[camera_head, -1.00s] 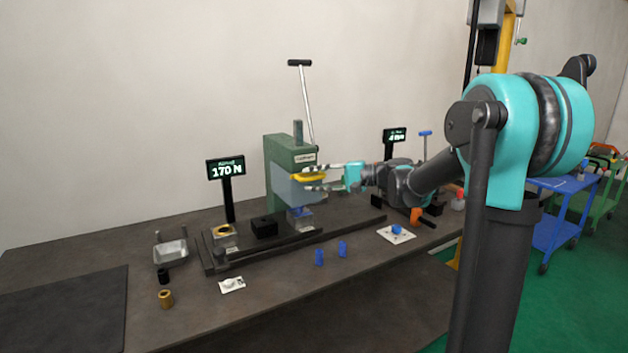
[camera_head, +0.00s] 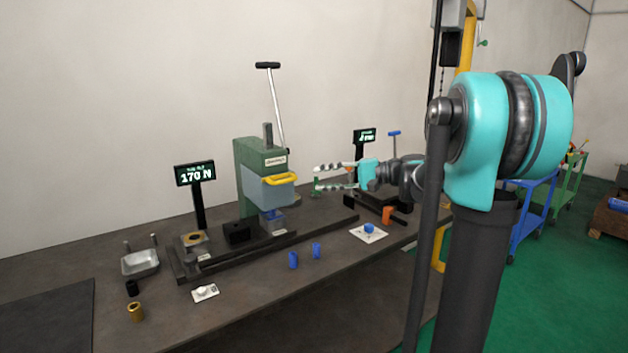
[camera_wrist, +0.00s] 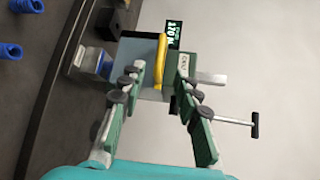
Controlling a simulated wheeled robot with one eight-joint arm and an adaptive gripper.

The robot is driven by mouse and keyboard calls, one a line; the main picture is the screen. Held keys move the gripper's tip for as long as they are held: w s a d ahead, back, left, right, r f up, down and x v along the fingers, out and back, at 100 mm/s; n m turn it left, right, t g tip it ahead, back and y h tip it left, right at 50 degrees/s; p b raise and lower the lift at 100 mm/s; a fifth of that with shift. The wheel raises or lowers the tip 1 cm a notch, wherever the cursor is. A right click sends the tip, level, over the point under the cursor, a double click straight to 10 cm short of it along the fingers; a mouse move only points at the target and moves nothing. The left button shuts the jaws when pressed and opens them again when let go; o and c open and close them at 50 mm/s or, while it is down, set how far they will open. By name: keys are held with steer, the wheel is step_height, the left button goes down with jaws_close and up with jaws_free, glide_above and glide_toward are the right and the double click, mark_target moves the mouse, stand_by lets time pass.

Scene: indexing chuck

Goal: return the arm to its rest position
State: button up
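My gripper (camera_head: 316,179) is open and empty, its two fingers pointing left toward the green press (camera_head: 262,153), with a gap between fingers and press. In the wrist view my gripper (camera_wrist: 160,80) shows spread fingers with the yellow handle (camera_wrist: 160,62) of the press's clear guard beyond them, not touching. The guard (camera_head: 270,192) hangs on the press front with its yellow handle (camera_head: 282,179) outward. The press lever (camera_head: 275,105) stands up, tilted slightly. My arm reaches in from the right.
A display (camera_head: 195,174) reads 170 N. A black rail fixture (camera_head: 270,245) runs along the bench, with a metal tray (camera_head: 140,262) at left. Two blue parts (camera_head: 293,260) and a white card (camera_head: 369,234) lie in front. A second display (camera_head: 364,136) stands behind my gripper.

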steer(key=shift+d, duration=0.1)
steer(key=s+d+f+h, duration=0.1)
steer(key=s+f+h, duration=0.4)
steer(key=f, duration=0.4)
steer(key=s+f+h, duration=0.2)
steer(key=s+f, duration=0.4)
steer(key=f, duration=0.2)
steer(key=s+d+f+n+t+h, duration=0.1)
steer(key=s+d+f+n+h, duration=0.2)
steer(key=s+d+f+h, duration=0.6)
steer(key=s+d+f, duration=0.4)
steer(key=s+f, duration=0.1)
steer(key=f, duration=0.1)
steer(key=shift+d+n, duration=0.3)
steer(key=shift+n, duration=0.1)
